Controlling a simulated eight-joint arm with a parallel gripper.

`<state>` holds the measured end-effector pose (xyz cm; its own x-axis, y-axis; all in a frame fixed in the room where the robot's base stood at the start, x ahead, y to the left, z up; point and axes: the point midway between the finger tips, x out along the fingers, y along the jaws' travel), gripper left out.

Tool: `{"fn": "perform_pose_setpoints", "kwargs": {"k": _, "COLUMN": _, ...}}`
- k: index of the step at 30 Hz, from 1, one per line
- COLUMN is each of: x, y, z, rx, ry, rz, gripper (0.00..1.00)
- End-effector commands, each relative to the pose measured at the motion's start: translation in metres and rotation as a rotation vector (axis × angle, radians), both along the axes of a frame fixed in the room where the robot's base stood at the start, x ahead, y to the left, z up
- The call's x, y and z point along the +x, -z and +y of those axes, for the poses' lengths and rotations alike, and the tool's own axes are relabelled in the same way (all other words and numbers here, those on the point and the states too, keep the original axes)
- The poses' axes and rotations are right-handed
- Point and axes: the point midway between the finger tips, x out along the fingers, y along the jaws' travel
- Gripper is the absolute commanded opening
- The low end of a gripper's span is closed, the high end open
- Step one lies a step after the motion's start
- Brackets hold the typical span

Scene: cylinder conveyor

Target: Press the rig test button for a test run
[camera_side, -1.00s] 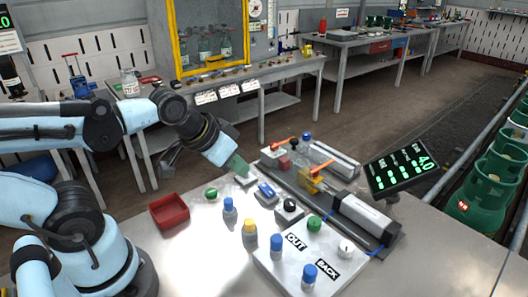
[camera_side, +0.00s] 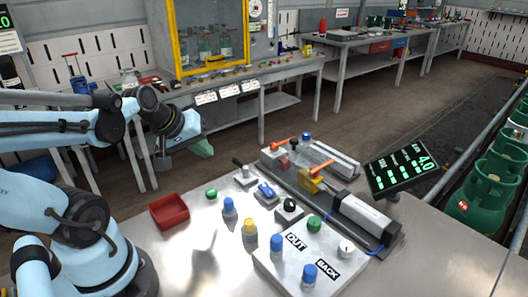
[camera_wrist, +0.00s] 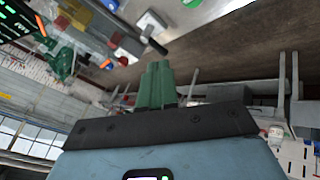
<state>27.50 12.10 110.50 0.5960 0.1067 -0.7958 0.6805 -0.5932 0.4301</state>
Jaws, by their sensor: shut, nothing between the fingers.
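My gripper (camera_side: 203,149) is shut and empty, with green fingers, in the air above the far edge of the bench. In the wrist view its fingers (camera_wrist: 157,85) are together. A green button (camera_side: 211,193) sits on the bench below it, and another green button (camera_side: 314,224) is on the white panel (camera_side: 268,262) marked OUT and BACK. I cannot tell which one is the rig test button. A lever switch (camera_side: 245,178) with a black handle leaning left stands near the gripper. It also shows in the wrist view (camera_wrist: 153,42). The gripper touches none of them.
A blue rocker switch (camera_side: 266,192), a black knob (camera_side: 289,208) and blue- and yellow-capped posts (camera_side: 249,229) stand close together. The rig (camera_side: 310,181) with orange levers lies behind, beside a display (camera_side: 402,172) with green figures. A red tray (camera_side: 169,211) is at left.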

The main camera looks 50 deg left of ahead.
Motion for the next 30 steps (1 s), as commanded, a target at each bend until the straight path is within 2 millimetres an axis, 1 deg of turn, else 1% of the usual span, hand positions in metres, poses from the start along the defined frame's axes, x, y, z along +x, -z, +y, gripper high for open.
{"fn": "perform_pose_setpoints", "kwargs": {"k": 7, "x": 0.0, "y": 0.001, "z": 0.0, "rx": 0.002, "ry": 0.002, "rz": 0.0, "gripper": 0.0}}
{"fn": "perform_pose_setpoints", "kwargs": {"k": 11, "x": 0.001, "y": 0.007, "z": 0.0, "rx": 0.002, "ry": 0.003, "rz": 0.0, "gripper": 0.0}}
{"fn": "perform_pose_setpoints", "kwargs": {"k": 19, "x": 0.0, "y": 0.031, "z": 0.0, "rx": 0.002, "ry": 0.003, "rz": 0.0, "gripper": 0.0}}
{"fn": "perform_pose_setpoints", "kwargs": {"k": 30, "x": 0.001, "y": 0.058, "z": 0.0, "rx": 0.002, "ry": 0.003, "rz": 0.0, "gripper": 0.0}}
